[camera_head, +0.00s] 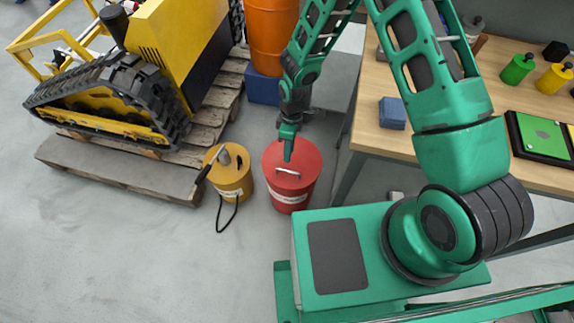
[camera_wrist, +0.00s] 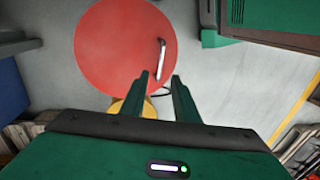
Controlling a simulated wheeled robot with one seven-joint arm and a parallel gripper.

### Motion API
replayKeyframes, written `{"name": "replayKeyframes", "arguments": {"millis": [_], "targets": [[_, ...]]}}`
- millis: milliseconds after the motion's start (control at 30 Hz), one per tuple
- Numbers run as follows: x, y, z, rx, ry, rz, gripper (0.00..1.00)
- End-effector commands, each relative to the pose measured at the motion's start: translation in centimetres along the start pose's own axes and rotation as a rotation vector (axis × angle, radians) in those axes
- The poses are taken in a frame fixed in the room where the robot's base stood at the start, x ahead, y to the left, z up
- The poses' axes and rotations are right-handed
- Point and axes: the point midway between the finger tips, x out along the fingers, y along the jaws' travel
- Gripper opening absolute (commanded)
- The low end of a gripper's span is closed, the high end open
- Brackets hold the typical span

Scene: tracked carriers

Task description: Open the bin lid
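The red bin (camera_head: 289,192) stands on the floor below my arm. Its round red lid (camera_wrist: 115,45) is on, with a silver bar handle (camera_head: 288,171) on top. In the wrist view the handle (camera_wrist: 161,59) lies right of the lid's middle, just beyond my fingertips. My gripper (camera_head: 288,152) points down over the lid near the handle. I cannot tell the exact height above the lid.
A yellow bin (camera_head: 231,174) with a tool and black cord stands left of the red bin. A yellow tracked machine (camera_head: 160,60) sits on a wooden pallet (camera_head: 212,115). An orange barrel (camera_head: 270,35) stands behind. A wooden table (camera_head: 376,140) is at right. Open floor lies front left.

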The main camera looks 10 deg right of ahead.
Motion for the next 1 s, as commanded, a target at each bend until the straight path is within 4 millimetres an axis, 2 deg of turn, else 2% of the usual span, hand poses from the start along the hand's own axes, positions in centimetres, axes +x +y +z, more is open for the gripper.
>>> {"name": "replayKeyframes", "arguments": {"millis": [300,500,700,967,1000], "targets": [[5.5,-0.1,0.1,0.002,-0.001,-0.002,0.28],[7.8,0.0,0.0,0.002,0.000,-0.001,0.28],[8.7,0.0,0.1,0.002,-0.001,0.000,0.28],[8.7,0.1,0.1,0.002,0.000,0.001,0.28],[8.7,0.1,0.1,0.002,0.000,0.001,0.18]]}}
